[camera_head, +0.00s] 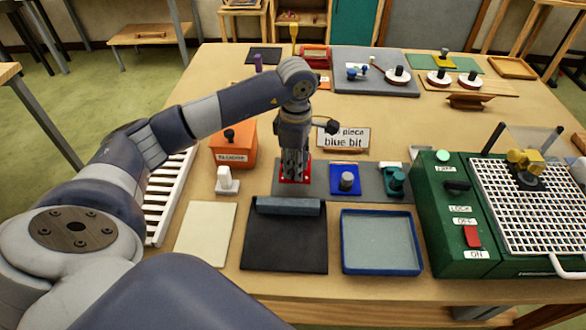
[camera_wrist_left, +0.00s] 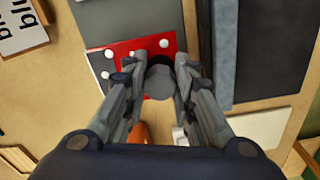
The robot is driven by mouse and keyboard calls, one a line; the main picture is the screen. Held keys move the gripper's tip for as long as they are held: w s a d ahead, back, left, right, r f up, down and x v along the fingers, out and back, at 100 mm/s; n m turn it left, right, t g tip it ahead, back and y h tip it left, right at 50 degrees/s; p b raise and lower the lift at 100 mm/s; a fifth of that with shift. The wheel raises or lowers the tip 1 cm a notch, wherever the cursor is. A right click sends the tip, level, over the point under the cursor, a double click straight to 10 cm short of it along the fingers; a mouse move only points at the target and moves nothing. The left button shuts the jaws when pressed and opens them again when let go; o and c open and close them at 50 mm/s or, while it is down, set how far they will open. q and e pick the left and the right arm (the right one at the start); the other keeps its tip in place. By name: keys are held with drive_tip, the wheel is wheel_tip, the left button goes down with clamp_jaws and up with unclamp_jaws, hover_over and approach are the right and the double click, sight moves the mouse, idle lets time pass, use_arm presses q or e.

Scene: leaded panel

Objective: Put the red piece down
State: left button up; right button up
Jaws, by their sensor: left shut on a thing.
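The red piece (camera_head: 307,171) is a flat red plate with white dots. It is at the left end of a grey mat (camera_head: 320,181), beside a blue piece (camera_head: 340,171) and a teal piece (camera_head: 393,184). My left gripper (camera_head: 293,172) points down over it. In the left wrist view the fingers (camera_wrist_left: 160,80) are closed around the grey knob on the red piece (camera_wrist_left: 126,48). The gripper hides part of the plate, and I cannot tell whether it touches the mat. My right gripper is not in view.
A card reading "blue bit" (camera_head: 343,139) stands behind. An orange box (camera_head: 233,152) and a white knobbed piece (camera_head: 227,184) are left. In front are a black mat (camera_head: 285,250) and a blue-rimmed tray (camera_head: 381,270). A green machine (camera_head: 445,225) stands right.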

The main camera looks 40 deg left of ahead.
use_arm(q)
drive_tip(key=shift+f, duration=0.3)
wheel_tip(320, 180, down, 3)
drive_tip(key=shift+f+p, duration=0.1)
drive_tip(key=shift+p, duration=0.5)
drive_tip(key=shift+a+f, duration=0.1)
drive_tip(key=shift+f, duration=0.15)
drive_tip(key=o, duration=1)
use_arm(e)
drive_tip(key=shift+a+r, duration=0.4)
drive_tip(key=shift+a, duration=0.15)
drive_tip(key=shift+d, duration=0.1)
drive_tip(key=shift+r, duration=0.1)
